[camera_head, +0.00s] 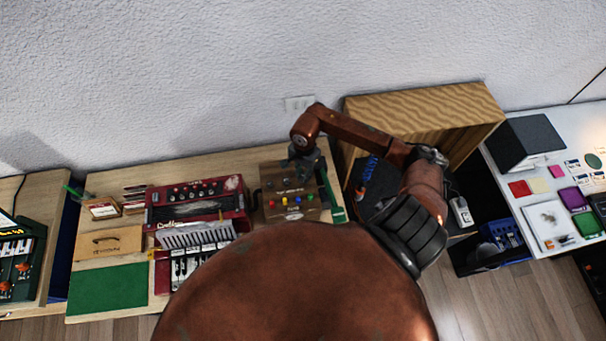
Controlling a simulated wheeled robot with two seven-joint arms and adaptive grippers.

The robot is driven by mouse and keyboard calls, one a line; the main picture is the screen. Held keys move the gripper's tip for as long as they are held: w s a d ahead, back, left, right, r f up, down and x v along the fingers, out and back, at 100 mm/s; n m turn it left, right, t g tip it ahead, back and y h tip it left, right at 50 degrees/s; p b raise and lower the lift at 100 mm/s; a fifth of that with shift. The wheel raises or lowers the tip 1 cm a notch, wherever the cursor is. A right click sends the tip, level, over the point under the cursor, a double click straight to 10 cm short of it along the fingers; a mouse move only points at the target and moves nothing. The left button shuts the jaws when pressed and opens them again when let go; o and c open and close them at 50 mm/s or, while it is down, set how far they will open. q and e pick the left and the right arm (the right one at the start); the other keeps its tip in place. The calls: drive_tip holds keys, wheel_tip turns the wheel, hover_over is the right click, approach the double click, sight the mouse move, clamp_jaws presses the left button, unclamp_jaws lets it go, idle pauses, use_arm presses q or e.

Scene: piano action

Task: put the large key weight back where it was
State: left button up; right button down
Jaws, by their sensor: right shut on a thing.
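My right gripper (303,172) is small and dark in this view, pointing down over the back part of a brown block (262,203). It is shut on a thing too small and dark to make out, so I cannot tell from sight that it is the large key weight. The block has a row of small dark round spots and a front row of small coloured pieces (284,202). The gripper hides the block's back right part. My left gripper is not in view.
A red accordion-like instrument (200,196) with a keyboard stands left of the block. A wooden box (108,243) and a green mat (108,288) lie further left. A wooden cabinet (430,110) stands right. A white table (560,130) is at far right.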

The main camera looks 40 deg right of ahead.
drive_tip(key=c, duration=1.8)
unclamp_jaws()
drive_tip(key=shift+r+p, duration=0.15)
drive_tip(key=shift+p, duration=0.15)
drive_tip(key=shift+d+r+b, duration=0.2)
drive_tip(key=shift+r+b, duration=1.35)
drive_tip(key=shift+r, duration=4.4)
